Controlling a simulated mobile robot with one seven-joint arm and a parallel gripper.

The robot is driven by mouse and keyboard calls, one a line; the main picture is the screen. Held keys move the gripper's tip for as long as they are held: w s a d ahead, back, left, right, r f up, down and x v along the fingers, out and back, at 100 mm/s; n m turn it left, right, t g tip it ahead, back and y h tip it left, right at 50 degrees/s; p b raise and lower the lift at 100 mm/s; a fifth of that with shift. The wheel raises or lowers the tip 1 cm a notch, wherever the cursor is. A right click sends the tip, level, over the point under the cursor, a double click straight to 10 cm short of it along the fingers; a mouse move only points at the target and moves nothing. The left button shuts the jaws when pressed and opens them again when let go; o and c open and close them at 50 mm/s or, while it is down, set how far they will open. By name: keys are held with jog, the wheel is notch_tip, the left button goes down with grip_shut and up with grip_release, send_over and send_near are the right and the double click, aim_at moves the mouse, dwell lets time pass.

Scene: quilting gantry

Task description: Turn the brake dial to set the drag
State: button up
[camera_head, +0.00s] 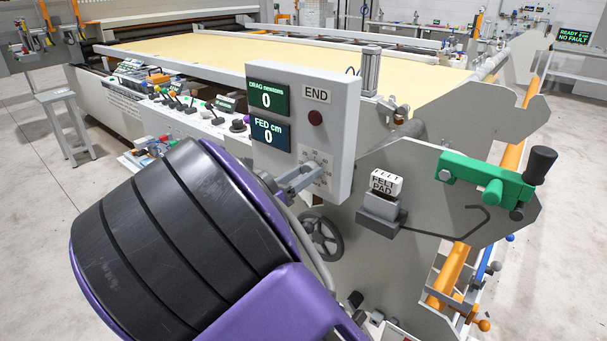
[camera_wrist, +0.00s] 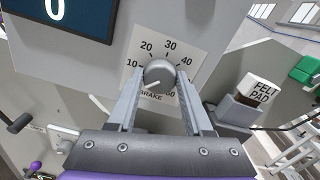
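The brake dial (camera_wrist: 159,74) is a round grey knob on a white scale plate marked BRAKE, with numbers around it. Its pale mark points to the lower left, below the 10. In the wrist view my gripper's two fingers (camera_wrist: 161,78) reach to either side of the knob, their tips close to its edges. I cannot tell whether they touch it. In the head view my gripper (camera_head: 302,178) is at the lower part of the grey panel, in front of the scale plate (camera_head: 318,160); it hides the knob. The DRAG display (camera_head: 267,97) reads 0.
The FED display (camera_head: 269,134) also reads 0. A FELT PAD block (camera_head: 385,184) sits on a grey holder right of the panel; it also shows in the wrist view (camera_wrist: 262,87). A green clamp (camera_head: 485,180) is farther right. A handwheel (camera_head: 321,235) is below the panel.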

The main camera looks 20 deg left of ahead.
grip_shut()
jog(key=shift+m, duration=0.4)
jog(key=shift+d+f+m+b, duration=0.1)
jog(key=shift+d+m+b, duration=0.05)
jog(key=shift+m+b, duration=6.95)
jog(key=m+p, duration=0.2)
jog(key=m, duration=0.1)
jog(key=shift+p, duration=0.35)
jog(key=o, duration=0.8)
grip_release()
jog(key=shift+c, duration=0.2)
